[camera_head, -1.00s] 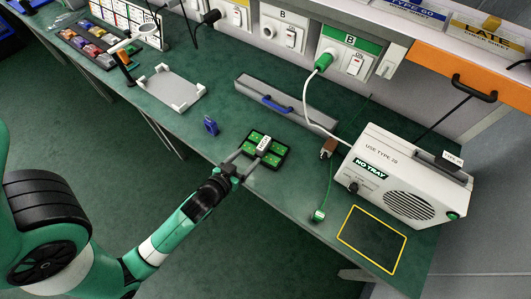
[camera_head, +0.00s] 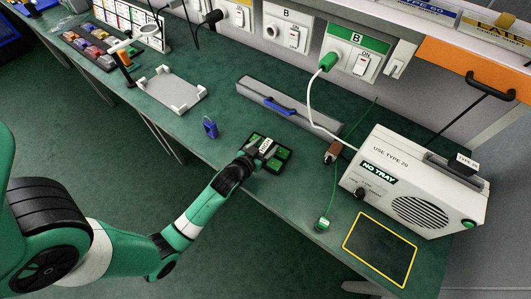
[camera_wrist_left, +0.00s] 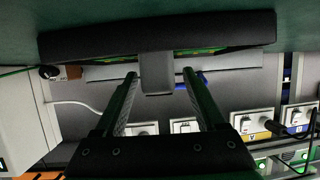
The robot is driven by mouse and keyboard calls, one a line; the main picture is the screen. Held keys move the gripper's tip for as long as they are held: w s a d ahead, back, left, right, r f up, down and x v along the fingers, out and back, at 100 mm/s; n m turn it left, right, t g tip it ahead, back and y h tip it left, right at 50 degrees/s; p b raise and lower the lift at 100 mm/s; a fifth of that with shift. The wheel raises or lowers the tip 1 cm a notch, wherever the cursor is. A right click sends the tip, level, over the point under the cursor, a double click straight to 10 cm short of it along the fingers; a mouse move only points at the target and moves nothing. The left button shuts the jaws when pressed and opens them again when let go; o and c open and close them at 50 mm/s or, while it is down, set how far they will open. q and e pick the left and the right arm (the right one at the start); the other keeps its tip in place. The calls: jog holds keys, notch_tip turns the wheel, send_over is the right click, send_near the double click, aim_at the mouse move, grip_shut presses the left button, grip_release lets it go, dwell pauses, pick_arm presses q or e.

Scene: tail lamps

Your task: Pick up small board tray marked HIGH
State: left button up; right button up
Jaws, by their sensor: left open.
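The small board tray (camera_head: 280,165) is dark with green boards and a pale raised label in its middle; I cannot read the label here. It lies on the green bench near the front edge. My left gripper (camera_head: 259,154) is at the tray's middle and partly covers it. In the left wrist view, the tray (camera_wrist_left: 80,45) appears edge-on, and its grey central handle (camera_wrist_left: 157,75) sits between the two parted fingers of my left gripper (camera_wrist_left: 160,74). Gaps show on both sides of the handle. My right gripper is not in view.
A blue padlock-like item (camera_head: 210,128) stands left of the tray. A long grey box with a blue handle (camera_head: 279,106) lies behind. A green-ended cord (camera_head: 322,224) and the white "NO TRAY" unit (camera_head: 425,180) are to the right, beside a yellow-outlined empty area (camera_head: 380,250).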

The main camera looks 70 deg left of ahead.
aim_at(265, 145)
pick_arm(q)
grip_shut()
dwell(0.3)
jog(key=shift+r+p, duration=0.35)
jog(key=shift+r, duration=0.15)
notch_tip(265, 145, up, 3)
jog(key=shift+f+p, duration=0.1)
jog(key=shift+p, duration=0.85)
jog(key=s+d+r+p, duration=0.2)
jog(key=s+r+p, duration=0.1)
jog(key=s, duration=0.3)
jog(key=s+d+r+p, duration=0.3)
jog(key=s+r, duration=0.3)
jog(key=s, duration=0.1)
jog(key=shift+s+r, duration=0.15)
